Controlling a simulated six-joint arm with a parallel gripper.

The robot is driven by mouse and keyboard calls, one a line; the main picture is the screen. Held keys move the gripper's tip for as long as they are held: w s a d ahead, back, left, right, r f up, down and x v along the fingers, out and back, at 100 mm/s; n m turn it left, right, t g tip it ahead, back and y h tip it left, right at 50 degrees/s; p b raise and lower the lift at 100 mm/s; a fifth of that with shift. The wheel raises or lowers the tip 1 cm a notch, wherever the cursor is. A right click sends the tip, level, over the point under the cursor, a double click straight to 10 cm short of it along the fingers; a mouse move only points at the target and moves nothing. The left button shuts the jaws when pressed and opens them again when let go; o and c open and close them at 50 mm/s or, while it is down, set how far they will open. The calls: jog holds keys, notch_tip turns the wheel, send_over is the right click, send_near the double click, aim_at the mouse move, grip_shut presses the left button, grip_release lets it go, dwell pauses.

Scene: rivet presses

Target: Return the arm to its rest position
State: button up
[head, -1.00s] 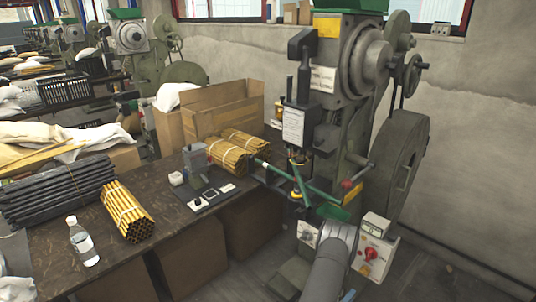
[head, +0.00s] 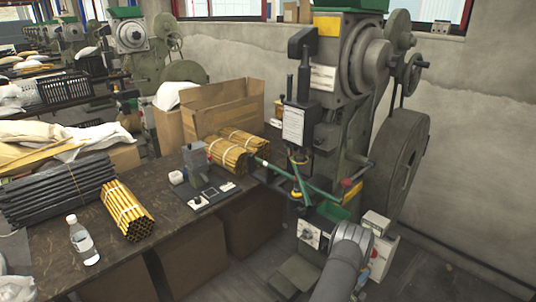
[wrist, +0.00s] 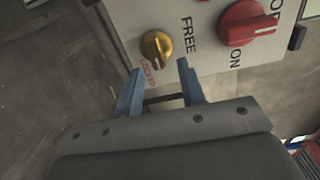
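My gripper (wrist: 159,82) shows in the wrist view with its two blue fingers apart and nothing between them. It is open. Just beyond the fingertips is a light grey control box (wrist: 208,50). The box carries a yellow knob (wrist: 157,48) near the word FREE and a red rotary switch (wrist: 248,24) near the word ON. In the head view my arm rises from the bottom edge in front of the control box (head: 385,250) and hides most of its front. Whether the fingers touch the box cannot be told.
The large rivet press (head: 345,110) stands behind my arm, with its flywheel (head: 402,155) at the right. A green tray (head: 332,211) sits on the press near my arm. The bench (head: 55,262) at the left holds rod bundles and a water bottle (head: 82,241). Open floor lies at the lower right.

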jog(key=n, duration=0.3)
jog(key=w+n, duration=0.1)
jog(key=n, duration=0.1)
jog(key=d+r+n, duration=0.1)
jog(key=n, duration=0.2)
jog(key=shift+w+r+n, duration=0.1)
jog(key=shift+w+n, duration=0.2)
jog(key=n, duration=0.4)
jog(key=shift+w+a+r+n, duration=0.2)
jog(key=shift+a+n, duration=0.05)
jog(key=shift+n, duration=0.05)
jog(key=shift+w+a+r+n, duration=0.1)
jog(key=shift+w+n, duration=0.05)
jog(key=shift+n, duration=0.9)
jog(key=shift+w+a+n, duration=0.1)
jog(key=shift+n, duration=0.95)
dwell(0.5)
